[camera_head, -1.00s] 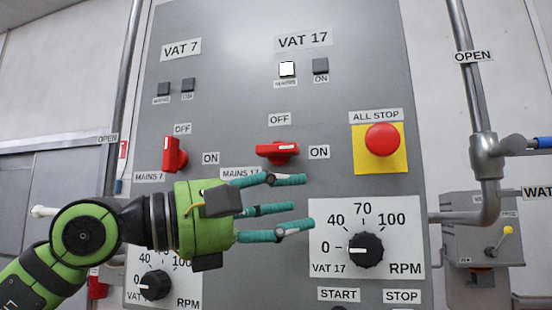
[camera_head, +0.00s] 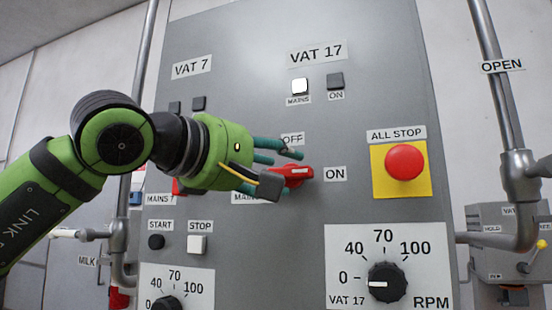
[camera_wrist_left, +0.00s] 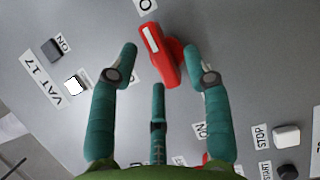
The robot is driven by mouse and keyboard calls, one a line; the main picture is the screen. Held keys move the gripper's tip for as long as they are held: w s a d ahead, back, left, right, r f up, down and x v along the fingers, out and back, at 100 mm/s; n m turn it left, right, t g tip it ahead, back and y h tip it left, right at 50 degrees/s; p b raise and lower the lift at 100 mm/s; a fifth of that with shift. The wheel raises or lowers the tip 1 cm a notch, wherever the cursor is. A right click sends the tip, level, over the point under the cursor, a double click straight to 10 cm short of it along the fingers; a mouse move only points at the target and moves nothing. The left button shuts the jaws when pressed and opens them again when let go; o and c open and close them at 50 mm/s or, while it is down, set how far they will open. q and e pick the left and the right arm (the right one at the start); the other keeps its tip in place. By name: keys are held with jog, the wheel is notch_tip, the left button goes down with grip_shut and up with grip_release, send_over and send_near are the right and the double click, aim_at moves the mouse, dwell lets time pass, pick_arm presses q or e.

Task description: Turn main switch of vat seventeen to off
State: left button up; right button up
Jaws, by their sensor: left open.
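The red main switch of vat seventeen (camera_head: 293,176) is on the grey panel under the VAT 17 label (camera_head: 317,52). Its white-marked handle lies level, pointing to the ON label (camera_head: 336,174); the OFF label (camera_head: 292,139) is above it. The white MAINS lamp (camera_head: 300,86) is lit. My left gripper (camera_head: 292,172) is open at the switch, its fingers partly in front of it. In the left wrist view the switch (camera_wrist_left: 160,50) lies between and just beyond the spread fingertips (camera_wrist_left: 166,65). I cannot tell whether they touch it. My right gripper is not in view.
A red ALL STOP button (camera_head: 405,162) on a yellow plate is to the right. The VAT 17 RPM knob (camera_head: 387,283) is below. My left arm hides most of the vat seven switch. Pipes (camera_head: 510,130) run along the right side.

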pick_arm(q)
jog(key=shift+w, duration=0.1)
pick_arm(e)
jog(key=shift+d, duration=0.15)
pick_arm(q)
grip_shut()
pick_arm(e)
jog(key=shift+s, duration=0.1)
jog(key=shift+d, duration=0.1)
